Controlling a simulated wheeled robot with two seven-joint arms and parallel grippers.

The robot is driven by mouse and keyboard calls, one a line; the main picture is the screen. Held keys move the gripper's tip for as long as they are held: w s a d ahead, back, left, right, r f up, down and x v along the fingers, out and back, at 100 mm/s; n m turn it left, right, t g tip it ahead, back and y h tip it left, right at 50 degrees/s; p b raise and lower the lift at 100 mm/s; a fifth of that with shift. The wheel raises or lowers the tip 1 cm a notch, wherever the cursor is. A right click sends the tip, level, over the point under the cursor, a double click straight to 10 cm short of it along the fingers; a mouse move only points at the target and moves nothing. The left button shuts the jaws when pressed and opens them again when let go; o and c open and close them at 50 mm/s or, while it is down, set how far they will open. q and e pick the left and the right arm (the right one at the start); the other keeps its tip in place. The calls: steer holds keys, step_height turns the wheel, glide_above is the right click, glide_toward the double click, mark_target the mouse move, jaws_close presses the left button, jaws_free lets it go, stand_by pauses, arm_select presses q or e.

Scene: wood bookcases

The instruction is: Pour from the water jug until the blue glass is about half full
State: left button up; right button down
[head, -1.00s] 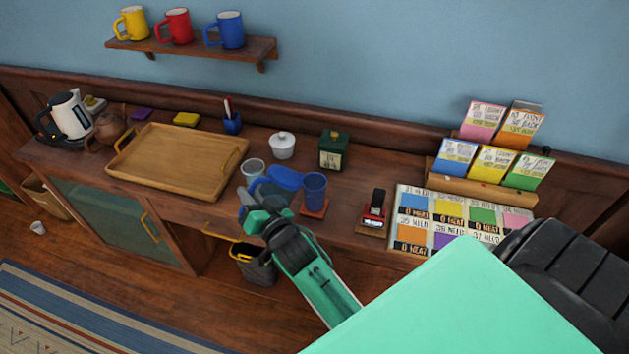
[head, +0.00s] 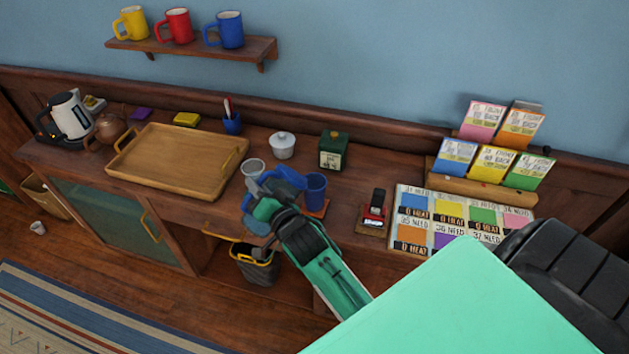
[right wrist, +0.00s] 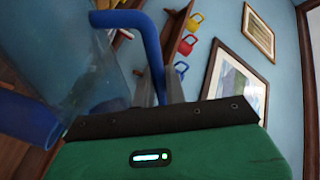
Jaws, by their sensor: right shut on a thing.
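My right gripper (head: 262,207) is shut on the blue handle of the water jug (head: 286,178), which is tilted, its blue top close to the left of the blue glass. The right wrist view shows the blue handle (right wrist: 150,45) between my fingers and the clear jug body (right wrist: 85,75) at left. The blue glass (head: 316,188) stands upright on a reddish coaster (head: 316,209). Its water level is not visible, and I cannot make out a stream. A blue cylinder (right wrist: 25,122) at the wrist view's left edge may be the glass. My left gripper is out of view.
A grey cup (head: 253,168) stands just behind the jug. A wooden tray (head: 140,150), a white lidded pot (head: 282,145) and a green tin (head: 333,150) share the cabinet top.

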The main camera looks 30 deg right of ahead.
mark_target(266, 173)
steer(key=shift+d+r+m+p, duration=0.3)
steer(key=shift+d+r+m, duration=0.25)
steer(key=shift+r+m, duration=0.3)
steer(key=shift+d+r+m+p, duration=0.25)
steer(key=shift+d+r+m, duration=0.35)
steer(key=shift+r, duration=0.4)
stand_by(2.1)
steer(key=shift+d+r+m+p, duration=0.15)
steer(key=shift+r+m+p, duration=0.05)
steer(key=shift+m+p, duration=0.1)
stand_by(1.1)
